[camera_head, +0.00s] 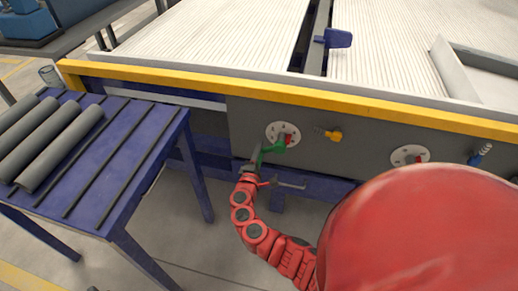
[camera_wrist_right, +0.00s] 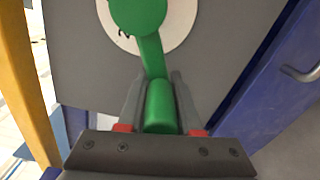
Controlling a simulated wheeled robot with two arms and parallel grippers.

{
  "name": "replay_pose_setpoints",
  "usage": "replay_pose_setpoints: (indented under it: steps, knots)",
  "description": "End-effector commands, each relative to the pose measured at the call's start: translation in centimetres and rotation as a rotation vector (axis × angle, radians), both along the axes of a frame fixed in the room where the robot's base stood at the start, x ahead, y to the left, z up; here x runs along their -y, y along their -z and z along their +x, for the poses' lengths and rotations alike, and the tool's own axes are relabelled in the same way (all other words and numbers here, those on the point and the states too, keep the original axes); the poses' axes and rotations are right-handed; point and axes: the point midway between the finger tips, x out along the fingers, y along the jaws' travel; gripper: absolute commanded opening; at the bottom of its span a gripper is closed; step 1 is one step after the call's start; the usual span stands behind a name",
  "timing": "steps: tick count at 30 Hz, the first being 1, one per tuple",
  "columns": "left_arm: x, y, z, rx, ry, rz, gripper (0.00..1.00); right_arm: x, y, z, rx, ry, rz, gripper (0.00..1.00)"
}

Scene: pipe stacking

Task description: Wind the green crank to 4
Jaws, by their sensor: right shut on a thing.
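The green crank (camera_head: 275,147) sits on a round white dial (camera_head: 272,131) on the grey side panel of the large table. Its arm points down and to the left in the head view, and the dial's marks are too small to read. In the right wrist view the green crank (camera_wrist_right: 151,55) runs down from its hub to a handle between my fingers. My right gripper (camera_head: 257,162) is shut on this handle, and it also shows in the right wrist view (camera_wrist_right: 157,88). The dial (camera_wrist_right: 180,25) is mostly hidden there. My left gripper is not in view.
A blue rack (camera_head: 140,130) with grey pipes (camera_head: 62,149) stands left. A yellow rail (camera_head: 200,78) runs above the panel.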

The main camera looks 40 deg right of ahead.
Motion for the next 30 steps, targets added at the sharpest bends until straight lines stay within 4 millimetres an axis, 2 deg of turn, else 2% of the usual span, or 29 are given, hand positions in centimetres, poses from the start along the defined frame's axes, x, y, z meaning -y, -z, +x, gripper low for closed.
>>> replay_pose_setpoints:
  steps: [14,15,18,30]
  knots:
    - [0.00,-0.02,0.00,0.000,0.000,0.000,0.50,0.09,0.32,-0.15,-0.011,0.002,-0.003,0.00]
    - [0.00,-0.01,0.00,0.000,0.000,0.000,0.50,0.08,0.31,-0.15,-0.011,0.002,-0.003,0.41]
    - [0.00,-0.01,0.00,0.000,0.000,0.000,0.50,0.08,0.25,-0.12,-0.010,0.002,-0.004,0.59]
    - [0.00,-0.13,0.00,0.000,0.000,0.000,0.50,-0.57,0.08,-0.43,-0.008,-0.004,-0.006,0.60]
